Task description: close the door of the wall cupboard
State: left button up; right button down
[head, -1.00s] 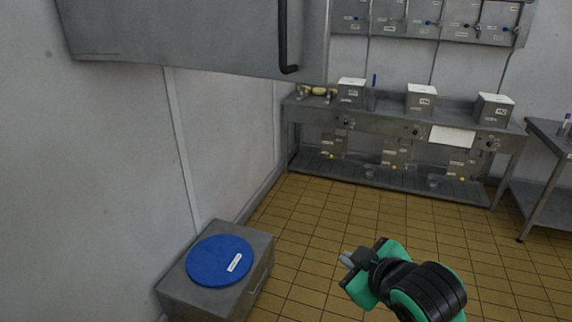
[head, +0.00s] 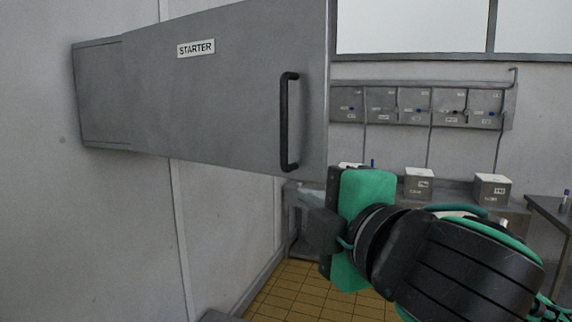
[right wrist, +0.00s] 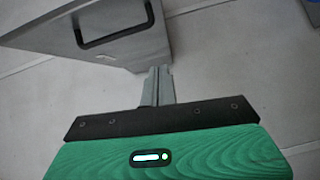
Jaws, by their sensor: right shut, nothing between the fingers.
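The grey wall cupboard door (head: 230,110) with a STARTER label fills the upper left of the head view. It stands swung out from the cupboard body (head: 98,95) at the left wall. Its black bar handle (head: 289,122) is near the free right edge. My right gripper (head: 304,198) is shut and empty, just below and right of the handle, apart from it in the picture. In the right wrist view the shut fingers (right wrist: 160,76) point toward the wall, below the door (right wrist: 125,45) and its handle (right wrist: 108,28). My left gripper is not in view.
A steel bench with grey boxes (head: 418,184) stands at the back wall, under a row of wall-mounted units (head: 425,105). A side table (head: 550,212) is at the right. Tiled floor (head: 300,292) shows below the gripper.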

jog(key=s+r, duration=0.1)
jog(key=r, duration=0.1)
jog(key=n+p, duration=0.1)
jog(key=p, duration=0.6)
send_near(286, 164)
jog(key=w+a, duration=0.3)
jog(key=w+a+r, duration=0.1)
jog(key=a, duration=0.1)
jog(key=shift+w, duration=0.15)
jog(key=shift+w+d+f, duration=0.15)
jog(key=shift+w+d, duration=0.15)
jog(key=shift+w, duration=0.1)
jog(key=shift+w+f, duration=0.1)
jog(key=shift+w, duration=0.05)
jog(key=shift+a, duration=0.15)
